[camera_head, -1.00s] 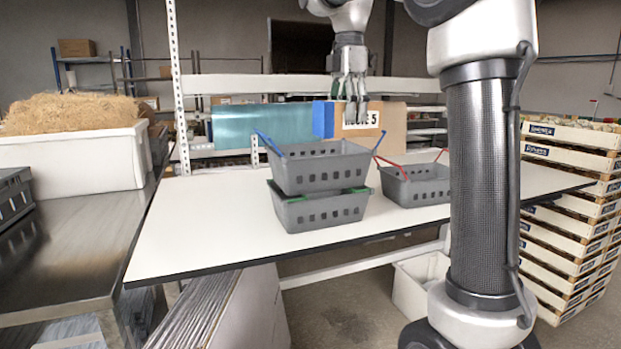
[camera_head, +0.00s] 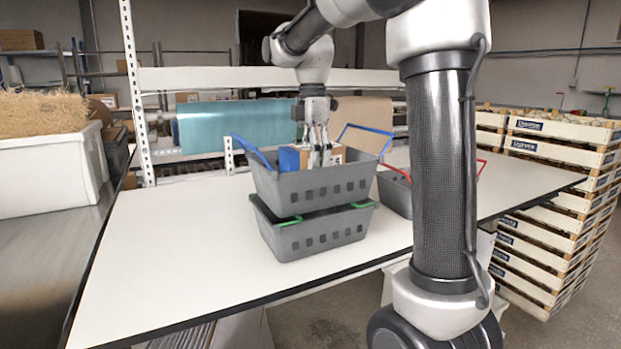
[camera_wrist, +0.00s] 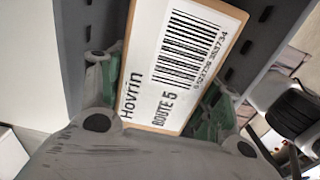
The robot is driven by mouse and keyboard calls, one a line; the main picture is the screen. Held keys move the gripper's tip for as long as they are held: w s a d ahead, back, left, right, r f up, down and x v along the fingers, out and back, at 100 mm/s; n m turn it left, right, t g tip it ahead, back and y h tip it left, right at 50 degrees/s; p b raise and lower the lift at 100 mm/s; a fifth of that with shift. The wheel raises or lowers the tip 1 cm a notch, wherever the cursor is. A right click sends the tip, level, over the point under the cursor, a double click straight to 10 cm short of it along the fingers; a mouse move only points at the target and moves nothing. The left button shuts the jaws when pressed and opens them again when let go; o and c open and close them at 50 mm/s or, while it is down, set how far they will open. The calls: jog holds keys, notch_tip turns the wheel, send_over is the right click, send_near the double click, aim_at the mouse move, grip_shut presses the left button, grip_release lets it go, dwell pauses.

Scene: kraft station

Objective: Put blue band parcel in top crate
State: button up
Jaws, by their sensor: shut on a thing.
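The blue band parcel (camera_head: 288,159) is a brown box with a blue end. My gripper (camera_head: 318,163) is shut on it from above. The parcel's lower part is hidden behind the near wall of the top crate (camera_head: 318,189), so it sits at least partly inside; I cannot tell whether it touches the crate floor. The top crate is grey with blue handles swung outward, and stands on a grey crate with green handles (camera_head: 312,236). In the wrist view the parcel's white label (camera_wrist: 180,62) reads "Hovrin ROUTE 5", between the fingers, with grey crate walls beside it.
A crate with red handles (camera_head: 394,192) stands on the table to the right, partly hidden by my arm. The white table (camera_head: 170,240) is clear at the left and front. Stacked pale crates (camera_head: 545,160) stand on the right, and a white bin (camera_head: 50,175) at the left.

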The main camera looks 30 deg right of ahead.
jog(key=shift+f, duration=2.4)
jog(key=shift+f, duration=0.15)
jog(key=o, duration=1.3)
notch_tip(320, 180, up, 12)
jog(key=shift+f, duration=0.15)
jog(key=shift+s+r, duration=0.25)
jog(key=s+f+m+t, duration=0.1)
jog(key=s+f+m, duration=0.3)
jog(key=s+m, duration=0.2)
jog(key=s+f+m+t, duration=0.2)
jog(key=s+f+m, duration=0.3)
jog(key=s, duration=0.5)
jog(key=s+f+m+t, duration=0.1)
jog(key=s+f+m, duration=0.3)
jog(key=s+m, duration=0.3)
jog(key=shift+s+d+f, duration=0.25)
jog(key=shift+s+d, duration=0.05)
jog(key=shift+s, duration=0.3)
